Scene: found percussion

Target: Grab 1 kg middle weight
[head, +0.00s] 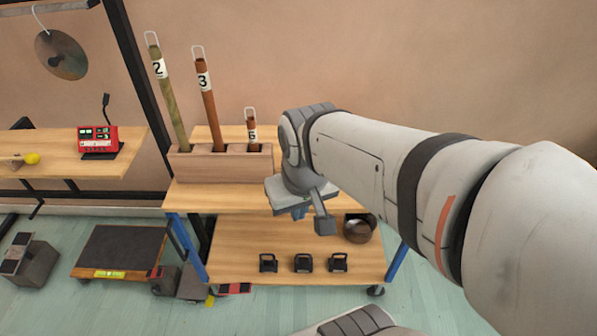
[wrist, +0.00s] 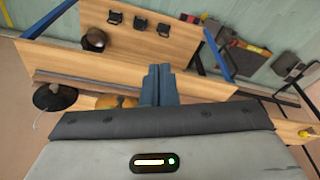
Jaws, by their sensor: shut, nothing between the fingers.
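Three small black weights with handles stand in a row on the lower shelf (head: 235,240) of a wooden cart. The middle weight (head: 303,263) has the left weight (head: 268,263) and the right weight (head: 338,263) on either side, with gaps between them. The middle weight also shows near the top of the wrist view (wrist: 140,23). Their markings are too small to read. My gripper (head: 299,213) is above and behind the row, by the cart's upper shelf, apart from the weights. Its blue fingers (wrist: 158,72) are shut and empty.
A dark round bowl-like object (head: 358,229) sits on the lower shelf, behind and right of the weights. A wooden holder (head: 222,166) with numbered tubes stands on the upper shelf (head: 235,198). The shelf around the weights is clear.

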